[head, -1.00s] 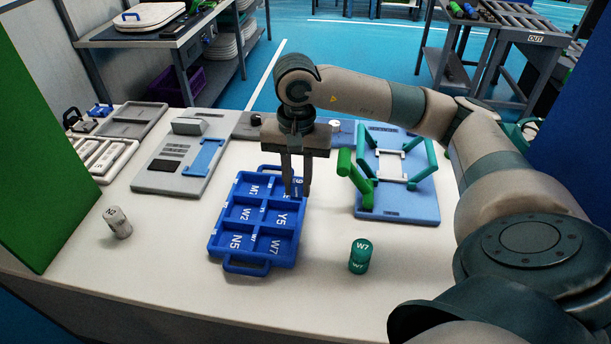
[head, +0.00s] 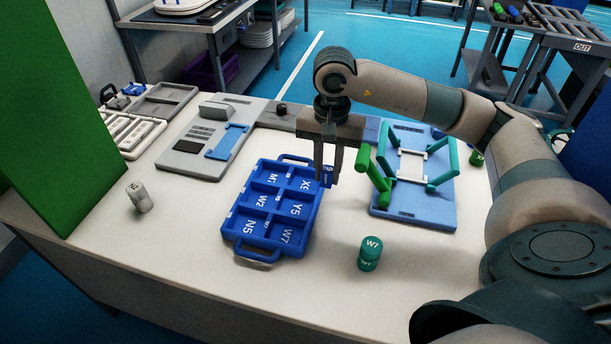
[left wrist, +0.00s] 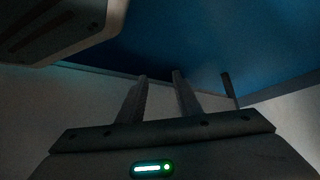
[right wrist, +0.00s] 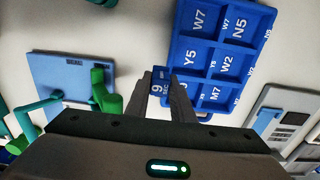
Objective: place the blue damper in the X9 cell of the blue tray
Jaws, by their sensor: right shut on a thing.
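The blue tray (head: 247,236) lies on the white table with labelled cells. Its X9 cell (head: 304,184) is at the far right corner and looks empty. My right gripper (head: 327,182) is just right of that corner, fingers pointing down. It is shut on the blue damper (right wrist: 160,80), a small blue piece with a white "9" label. The damper also shows partly behind the fingers in the head view (head: 328,170). The height above the tray is hard to judge. My left gripper (left wrist: 160,75) shows only in the left wrist view, fingers apart with nothing between them, near a dark blue surface.
A green W7 damper (head: 370,254) stands right of the tray. A light blue fixture with green posts (head: 407,205) is close right of my right gripper. A grey-white damper (head: 139,197) stands at left. A grey device (head: 190,158) is behind the tray. The front table is clear.

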